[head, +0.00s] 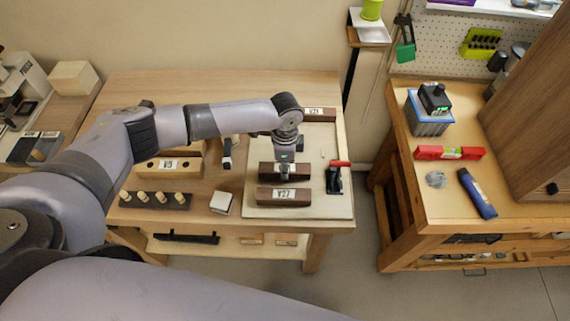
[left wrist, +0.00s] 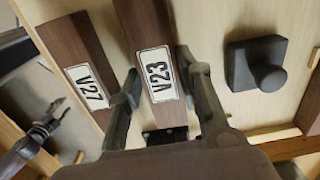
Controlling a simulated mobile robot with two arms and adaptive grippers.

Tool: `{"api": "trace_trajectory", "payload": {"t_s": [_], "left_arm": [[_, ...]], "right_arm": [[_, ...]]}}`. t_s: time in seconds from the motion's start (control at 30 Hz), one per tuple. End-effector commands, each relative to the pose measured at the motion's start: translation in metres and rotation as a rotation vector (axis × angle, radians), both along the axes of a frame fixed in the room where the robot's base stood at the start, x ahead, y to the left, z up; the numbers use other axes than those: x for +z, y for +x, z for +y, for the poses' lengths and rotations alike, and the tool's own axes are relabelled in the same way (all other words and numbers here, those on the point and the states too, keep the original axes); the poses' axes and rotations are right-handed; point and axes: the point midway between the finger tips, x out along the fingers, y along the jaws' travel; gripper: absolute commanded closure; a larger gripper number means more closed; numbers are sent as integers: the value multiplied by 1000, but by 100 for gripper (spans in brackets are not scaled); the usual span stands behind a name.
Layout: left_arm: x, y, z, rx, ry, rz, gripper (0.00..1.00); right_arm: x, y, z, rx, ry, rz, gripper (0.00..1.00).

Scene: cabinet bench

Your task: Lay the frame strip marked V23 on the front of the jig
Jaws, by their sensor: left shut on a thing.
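The dark brown frame strip marked V23 (left wrist: 154,64) is between the two fingers of my left gripper (left wrist: 162,98), which is shut on it. In the head view, my left gripper (head: 284,172) and the held strip are over the pale jig board (head: 315,150), just behind the strip marked V27 (head: 284,196). V27 lies along the jig's front, and its label also shows in the left wrist view (left wrist: 87,87). I cannot tell whether V23 touches the board.
A red-handled clamp (head: 336,178) stands at the jig's right. Another labelled strip (head: 318,114) lies at its back. A dark knobbed block (left wrist: 258,62) is beside V23. A pegged strip (head: 155,200) and a pale block (head: 221,202) are left of the jig.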

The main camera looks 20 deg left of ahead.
Motion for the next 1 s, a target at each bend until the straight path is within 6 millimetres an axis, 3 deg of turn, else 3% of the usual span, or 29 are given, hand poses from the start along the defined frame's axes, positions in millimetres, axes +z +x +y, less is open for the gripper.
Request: {"api": "trace_trajectory", "payload": {"t_s": [0.63, 0.67, 1.0], "left_arm": [[-7, 0, 0, 0, 0, 1, 98], [-7, 0, 0, 0, 0, 1, 67], [-6, 0, 0, 0, 0, 0, 44]], "right_arm": [[0, 0, 0, 0, 0, 0, 60], [0, 0, 0, 0, 0, 0, 60], [0, 0, 0, 0, 0, 0, 60]]}}
